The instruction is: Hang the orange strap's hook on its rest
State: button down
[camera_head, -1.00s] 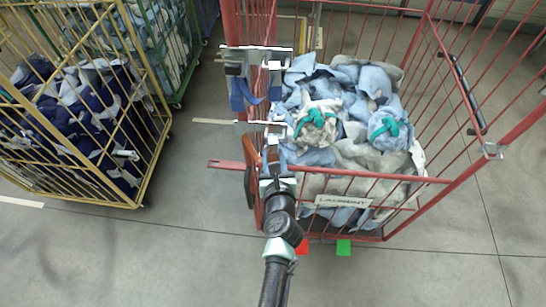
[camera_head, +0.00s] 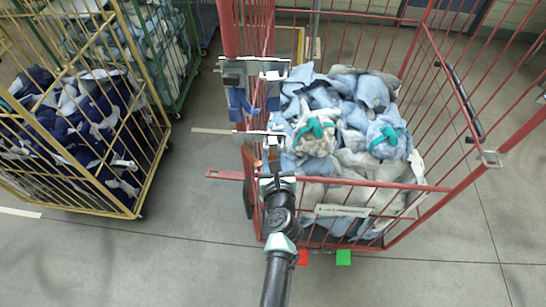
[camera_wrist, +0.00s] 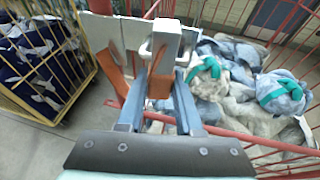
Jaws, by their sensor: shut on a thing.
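The orange strap (camera_wrist: 118,72) hangs from the rail area of the red cage in the wrist view. Its end lies between the two bluish fingers of my gripper (camera_wrist: 160,82), which is shut on the orange strap's hook. The pale hook part (camera_wrist: 166,40) stands up just beyond the fingertips, in front of a pale metal plate (camera_wrist: 130,30). In the head view my gripper (camera_head: 275,174) is just below the lower metal bracket (camera_head: 255,137). The hook is mostly hidden there, and I cannot tell whether it touches the bracket.
An upper bracket (camera_head: 236,73) holds a blue strap (camera_head: 238,103). The red cage (camera_head: 420,190) is full of blue and grey laundry with green-tied bundles (camera_head: 388,137). A yellow cage (camera_head: 140,190) stands left.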

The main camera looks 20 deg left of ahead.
jog(key=shift+f+b, duration=0.95)
jog(key=shift+f, duration=0.1)
jog(key=shift+c, duration=0.5)
grip_release()
jog(key=shift+s, duration=0.1)
jog(key=s+d+p, duration=0.1)
jog(key=s+d, duration=0.1)
jog(key=s, duration=0.4)
jog(key=shift+s, duration=0.3)
dwell(0.7)
